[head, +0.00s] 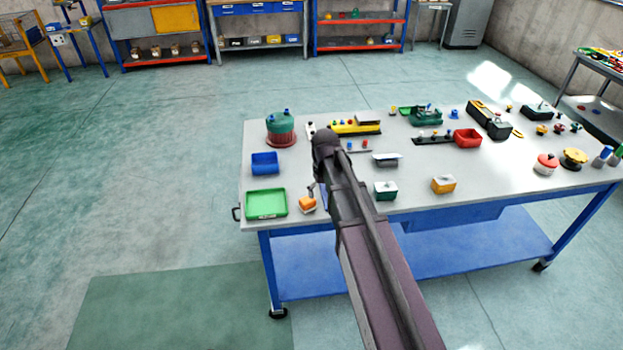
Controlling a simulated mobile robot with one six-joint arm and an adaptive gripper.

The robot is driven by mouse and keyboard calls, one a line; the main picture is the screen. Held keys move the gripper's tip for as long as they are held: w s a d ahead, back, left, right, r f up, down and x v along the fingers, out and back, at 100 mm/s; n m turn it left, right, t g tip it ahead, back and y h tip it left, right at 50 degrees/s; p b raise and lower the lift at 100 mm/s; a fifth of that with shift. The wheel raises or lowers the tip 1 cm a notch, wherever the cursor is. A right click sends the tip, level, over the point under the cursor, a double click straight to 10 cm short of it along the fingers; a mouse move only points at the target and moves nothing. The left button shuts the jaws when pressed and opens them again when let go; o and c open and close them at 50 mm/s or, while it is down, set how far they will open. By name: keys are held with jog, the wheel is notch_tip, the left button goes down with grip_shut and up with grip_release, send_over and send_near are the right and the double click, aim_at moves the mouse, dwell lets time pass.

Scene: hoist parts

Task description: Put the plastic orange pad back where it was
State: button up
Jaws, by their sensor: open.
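A small orange block (307,205), which looks like the orange pad, sits near the table's front edge, just right of the green tray (266,204). My gripper (311,194) is small in the head view, just above the orange block and left of my arm. It is open; whether its fingers touch or surround the block I cannot tell. A yellow-orange block with a pale top (443,184) stands farther right on the table. My arm hides part of the table's middle.
The grey table (415,192) holds a blue bin (264,163), a green round drum (281,129), a dark green block (385,190), a red bin (467,138) and several small parts. Bare tabletop shows between the front blocks. Open floor lies left.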

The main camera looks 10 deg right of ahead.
jog(key=s+d+m, duration=0.1)
jog(key=s+d, duration=0.1)
jog(key=s, duration=0.5)
jog(key=s+d+m, duration=0.2)
jog(key=s+d, duration=0.1)
jog(key=s, duration=0.4)
